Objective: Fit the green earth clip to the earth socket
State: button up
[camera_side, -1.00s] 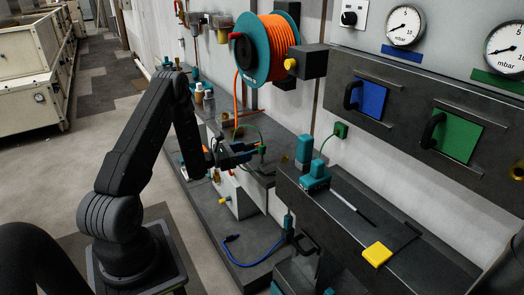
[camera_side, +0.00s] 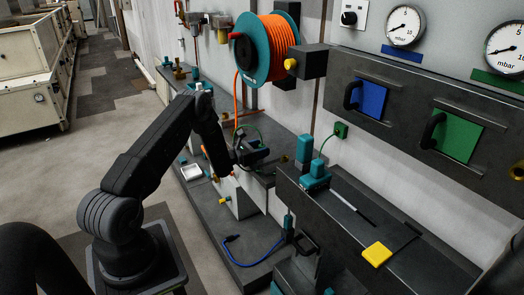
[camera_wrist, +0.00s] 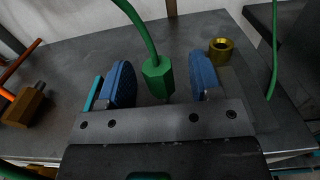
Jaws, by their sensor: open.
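The green earth clip (camera_wrist: 158,76) is a hexagonal green block with a green cable rising from its top. In the wrist view it stands upright between my gripper's (camera_wrist: 161,82) two blue finger pads, with a gap on each side. My gripper is open around it. In the side view my gripper (camera_side: 254,153) is at the shelf below the orange reel, and the clip is hard to make out there. A brass ring (camera_wrist: 221,51), perhaps the earth socket, sits on the grey surface just beyond the right finger.
An orange-brown hex fitting (camera_wrist: 27,105) lies to the left in the wrist view. A second green cable (camera_wrist: 275,45) hangs at the right. In the side view an orange hose reel (camera_side: 268,48) is above, and a teal block (camera_side: 316,175) stands to the right.

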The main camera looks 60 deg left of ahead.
jog(key=shift+w+a, duration=0.1)
jog(key=shift+w, duration=1.45)
jog(key=c, duration=1)
jog(key=shift+r, duration=0.1)
jog(key=shift+r, duration=0.55)
notch_tip(320, 180, up, 3)
jog(key=shift+f, duration=0.1)
jog(key=s+a+r, duration=0.5)
jog(key=s+r, duration=0.2)
jog(key=s, duration=0.3)
jog(key=shift+s+a, duration=0.2)
jog(key=shift+a, duration=0.05)
